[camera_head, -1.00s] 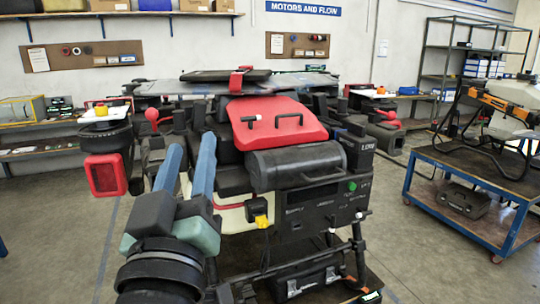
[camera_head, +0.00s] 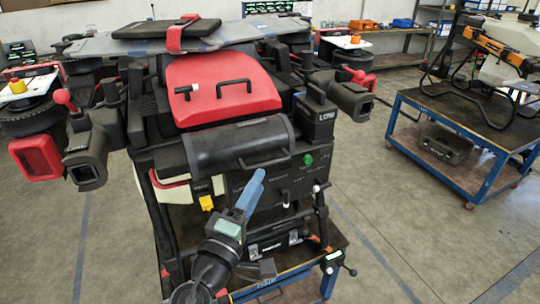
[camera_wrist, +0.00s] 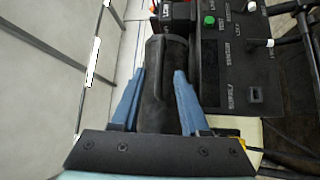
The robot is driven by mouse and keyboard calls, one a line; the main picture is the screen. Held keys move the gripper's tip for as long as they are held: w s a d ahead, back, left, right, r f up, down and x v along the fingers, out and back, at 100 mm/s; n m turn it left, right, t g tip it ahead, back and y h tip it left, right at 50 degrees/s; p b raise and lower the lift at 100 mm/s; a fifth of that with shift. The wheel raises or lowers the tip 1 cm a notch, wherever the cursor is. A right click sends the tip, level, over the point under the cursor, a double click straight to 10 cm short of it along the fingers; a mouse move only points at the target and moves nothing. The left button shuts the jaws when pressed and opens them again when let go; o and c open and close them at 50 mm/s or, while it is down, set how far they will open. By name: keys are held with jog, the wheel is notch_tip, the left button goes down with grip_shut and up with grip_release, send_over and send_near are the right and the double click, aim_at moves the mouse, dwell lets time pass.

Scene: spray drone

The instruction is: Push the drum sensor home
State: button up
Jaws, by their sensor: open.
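A yellow connector (camera_head: 206,202) sits at the left end of the black front panel (camera_head: 262,208) of the drone. I cannot tell whether it is the drum sensor or how deep it is seated. A sliver of yellow (camera_wrist: 228,136) shows beside the right finger in the wrist view. A dark drum (camera_head: 238,144) with a handle lies above the panel. My gripper (camera_head: 256,178) is open with nothing held, in front of the panel and right of the yellow connector. In the wrist view, a dark cylinder (camera_wrist: 165,85) shows beyond and between the blue fingers (camera_wrist: 159,72).
A red cover (camera_head: 222,88) lies above the drum. A green button (camera_head: 308,159) and small levers are on the panel. Dark frame legs stand at both sides. A blue cart (camera_head: 440,125) stands at the right, with bare floor between.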

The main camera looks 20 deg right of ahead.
aim_at(269, 164)
jog(key=p+x, duration=0.1)
jog(key=x, duration=0.6)
jog(key=shift+w+p, duration=0.1)
jog(key=shift+p, duration=0.2)
jog(key=shift+c, duration=0.2)
grip_shut()
dwell(0.9)
